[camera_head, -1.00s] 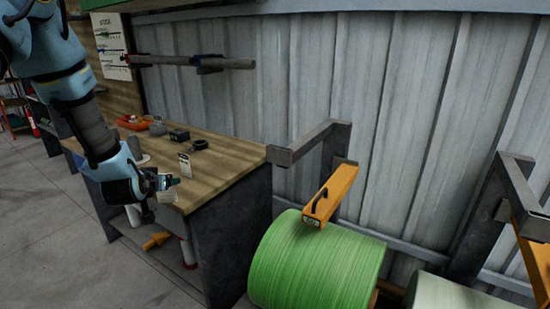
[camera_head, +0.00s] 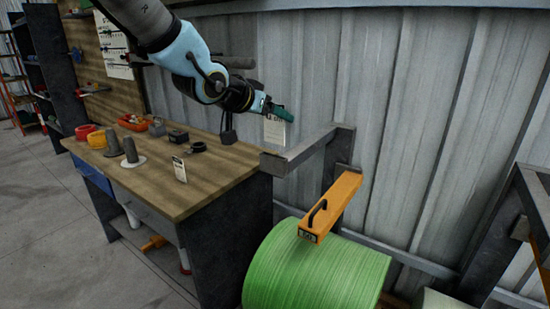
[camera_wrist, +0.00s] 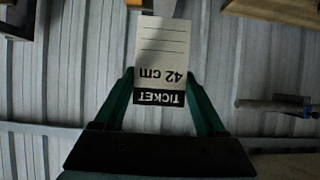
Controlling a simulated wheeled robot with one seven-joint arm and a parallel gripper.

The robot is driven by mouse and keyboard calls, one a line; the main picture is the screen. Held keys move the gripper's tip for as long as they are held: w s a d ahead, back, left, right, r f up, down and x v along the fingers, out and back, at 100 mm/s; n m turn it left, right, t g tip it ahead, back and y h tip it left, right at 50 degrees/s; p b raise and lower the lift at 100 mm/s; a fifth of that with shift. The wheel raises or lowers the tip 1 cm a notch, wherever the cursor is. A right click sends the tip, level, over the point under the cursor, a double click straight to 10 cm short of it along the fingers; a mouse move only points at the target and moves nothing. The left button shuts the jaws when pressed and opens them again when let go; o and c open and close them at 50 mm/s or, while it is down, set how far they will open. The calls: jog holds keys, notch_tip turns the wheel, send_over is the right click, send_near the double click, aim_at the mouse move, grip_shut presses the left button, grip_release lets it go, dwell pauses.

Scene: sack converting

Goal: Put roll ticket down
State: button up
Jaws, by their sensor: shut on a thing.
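A white ticket with a dark band reading "TICKET" and "42 cm" (camera_wrist: 163,60) is between the fingertips of my gripper (camera_wrist: 166,85). In the head view the same ticket (camera_head: 275,131) hangs below my gripper (camera_head: 274,110), which is shut on it, in the air in front of the metal wall. The gripper is right of the workbench and above the grey bracket. A second small ticket (camera_head: 179,169) stands on the workbench (camera_head: 215,172) near its front edge.
A green roll (camera_head: 315,268) lies below the bracket (camera_head: 300,150), with an orange bar with a black handle (camera_head: 331,206) above it. Bare wood shows at the bench's right end.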

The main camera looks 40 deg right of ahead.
notch_tip(320, 180, down, 8)
jog(key=shift+r, duration=0.25)
jog(key=shift+f, duration=0.1)
jog(key=o, duration=1.2)
jog(key=shift+o, duration=0.2)
